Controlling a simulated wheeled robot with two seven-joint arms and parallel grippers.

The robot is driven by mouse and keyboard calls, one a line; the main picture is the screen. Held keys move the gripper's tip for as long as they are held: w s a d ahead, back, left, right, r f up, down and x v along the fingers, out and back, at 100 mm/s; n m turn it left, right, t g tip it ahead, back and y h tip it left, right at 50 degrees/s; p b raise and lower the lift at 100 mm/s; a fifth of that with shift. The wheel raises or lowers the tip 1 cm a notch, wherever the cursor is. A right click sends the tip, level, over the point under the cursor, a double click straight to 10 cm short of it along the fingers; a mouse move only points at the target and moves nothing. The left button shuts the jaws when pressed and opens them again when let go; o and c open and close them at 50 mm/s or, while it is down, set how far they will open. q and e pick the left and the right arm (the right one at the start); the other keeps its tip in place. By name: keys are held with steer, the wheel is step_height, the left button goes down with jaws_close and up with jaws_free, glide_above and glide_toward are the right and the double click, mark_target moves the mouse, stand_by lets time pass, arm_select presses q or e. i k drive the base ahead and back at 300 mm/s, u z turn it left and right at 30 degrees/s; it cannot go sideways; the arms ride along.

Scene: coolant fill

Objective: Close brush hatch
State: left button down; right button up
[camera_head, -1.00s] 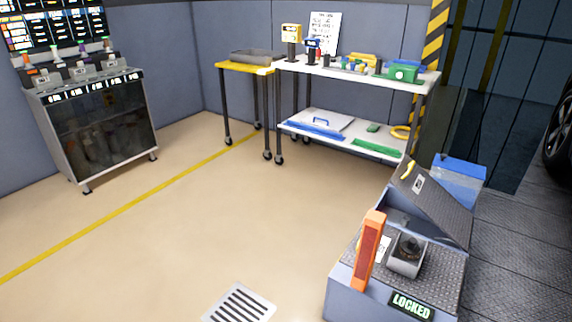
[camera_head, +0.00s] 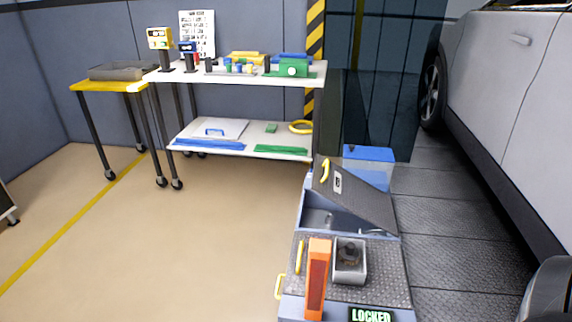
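A low grey-blue floor unit stands at the lower right of centre, with a tread-plate top (camera_head: 385,270). Its rear hatch lid (camera_head: 365,200), dark tread plate with a yellow handle (camera_head: 325,171) and a small label, is raised and tilted, high on the left and sloping down to the right. The open compartment (camera_head: 320,219) shows beneath it. I cannot tell from the lid whether it is the brush hatch. An orange upright lever (camera_head: 317,280) and a grey box with a dark knob (camera_head: 349,262) sit in front. A sign reads LOCKED (camera_head: 371,315). Neither of my grippers is in view.
A white two-shelf cart (camera_head: 240,80) with tools and a yellow stand (camera_head: 105,87) with a grey tray are at the back. A blue bin (camera_head: 369,155) is behind the unit. A silver car (camera_head: 510,110) stands right.

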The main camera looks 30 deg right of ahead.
mark_target(331, 181)
steer(key=i, duration=3.15)
steer(key=z, duration=3.85)
steer(key=i, duration=0.5)
steer(key=u, duration=0.05)
